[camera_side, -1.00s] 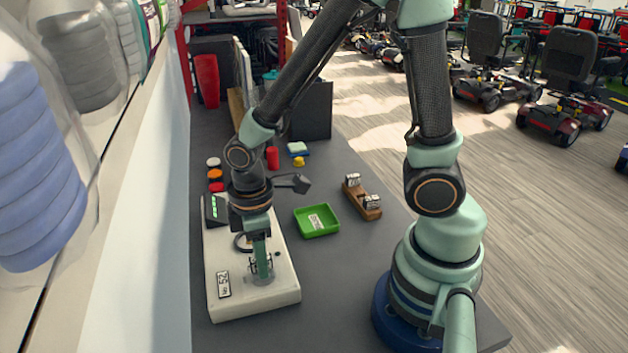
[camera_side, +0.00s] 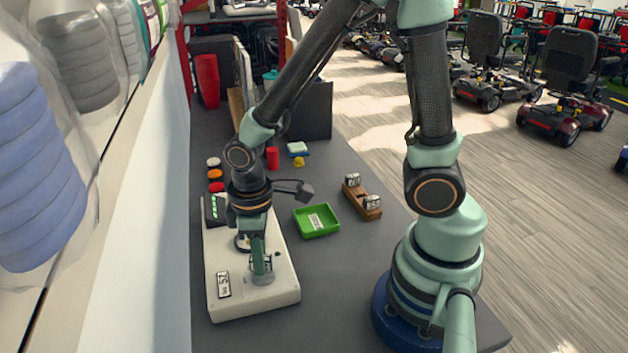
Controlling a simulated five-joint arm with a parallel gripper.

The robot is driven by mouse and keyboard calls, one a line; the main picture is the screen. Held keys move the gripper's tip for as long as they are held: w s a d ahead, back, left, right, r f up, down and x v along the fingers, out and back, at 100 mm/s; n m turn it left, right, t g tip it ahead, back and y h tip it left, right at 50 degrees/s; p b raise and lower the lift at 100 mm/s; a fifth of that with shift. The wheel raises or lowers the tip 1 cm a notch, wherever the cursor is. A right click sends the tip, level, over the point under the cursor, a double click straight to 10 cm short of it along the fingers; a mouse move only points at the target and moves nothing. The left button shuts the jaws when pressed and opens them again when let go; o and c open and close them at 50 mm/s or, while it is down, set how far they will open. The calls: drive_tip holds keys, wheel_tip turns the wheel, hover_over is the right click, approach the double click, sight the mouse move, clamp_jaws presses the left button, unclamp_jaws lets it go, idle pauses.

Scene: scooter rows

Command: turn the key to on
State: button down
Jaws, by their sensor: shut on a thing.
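A cream panel (camera_side: 275,299) lies on the dark bench, with a small white label plate (camera_side: 224,285) near its front left. A round grey key switch (camera_side: 264,278) sits toward the panel's front. My gripper (camera_side: 262,266) points down over this switch, its green fingers shut on the key. The key is mostly hidden by the fingers, and its exact angle cannot be told. A dark display with green bars (camera_side: 215,207) stands at the panel's back left.
A green tray (camera_side: 317,222) and a wooden block with tags (camera_side: 363,197) lie right of the panel. Red, orange and white discs (camera_side: 215,174) line up behind it. A wall runs along the left. Bare bench lies front right of the panel.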

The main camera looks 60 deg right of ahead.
drive_tip(key=shift+m, duration=0.3)
drive_tip(key=m, duration=0.3)
idle(0.3)
drive_tip(key=shift+m, duration=1.7)
drive_tip(key=m, duration=0.3)
drive_tip(key=shift+c, duration=0.8)
unclamp_jaws()
